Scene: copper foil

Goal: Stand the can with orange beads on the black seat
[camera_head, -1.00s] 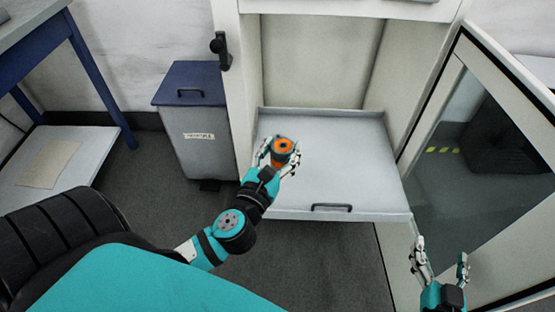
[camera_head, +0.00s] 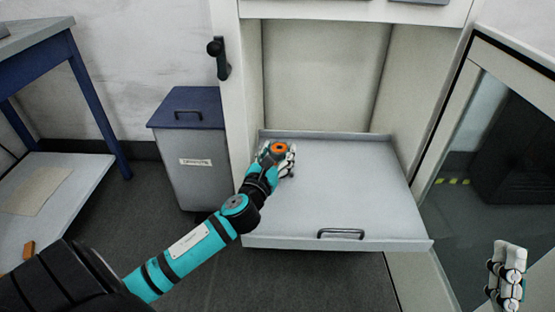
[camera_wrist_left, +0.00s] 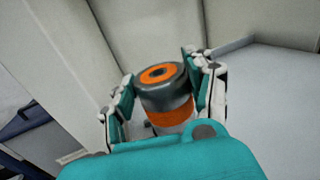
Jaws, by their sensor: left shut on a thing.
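The can with orange beads (camera_head: 278,147) is grey with an orange ring on top. The left wrist view shows the same can (camera_wrist_left: 166,90) with a dark upper part and an orange band around its side. My left gripper (camera_head: 277,155) is shut on it, with a finger on each side, and holds it upright over the left part of a pulled-out grey tray. Its lower end is hidden by the gripper. My right gripper (camera_head: 508,270) is empty at the lower right; its finger gap is not clear. I cannot make out a black seat for certain.
The grey tray (camera_head: 350,190) with a front handle is otherwise bare, inside a white cabinet. A blue-lidded bin (camera_head: 190,150) stands left of it, a blue-legged table (camera_head: 90,100) further left. A glass door (camera_head: 490,130) stands open at right, a dark shape behind it.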

